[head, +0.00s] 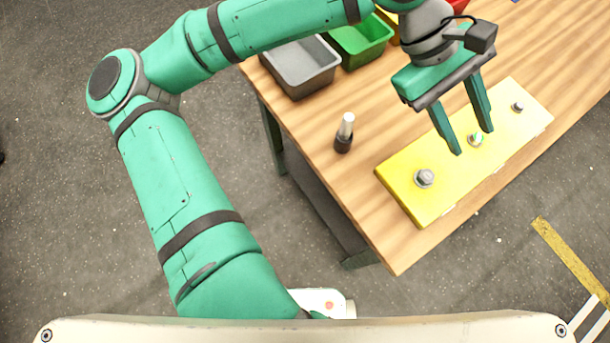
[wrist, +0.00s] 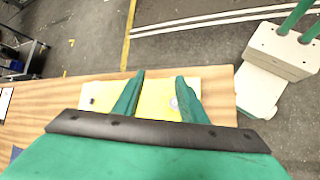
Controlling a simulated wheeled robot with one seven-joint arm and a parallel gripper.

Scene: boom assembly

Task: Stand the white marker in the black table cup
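The white marker (head: 347,122) stands upright in the small black cup (head: 343,144) on the wooden table, left of the yellow board. The marker's upper part shows above the cup's rim. My gripper (head: 471,143) is open above the yellow board, its two fingers apart with nothing between them. It is to the right of the cup and clear of it. In the wrist view, my gripper (wrist: 158,82) also shows open over the board. The cup and marker are not visible in that view.
The yellow board (head: 440,203) carries several bolt-like fittings. A grey bin (head: 303,86) and a green bin (head: 362,42) stand at the table's back left, with more bins beyond. Bare wooden tabletop (head: 385,125) lies between the cup and the board.

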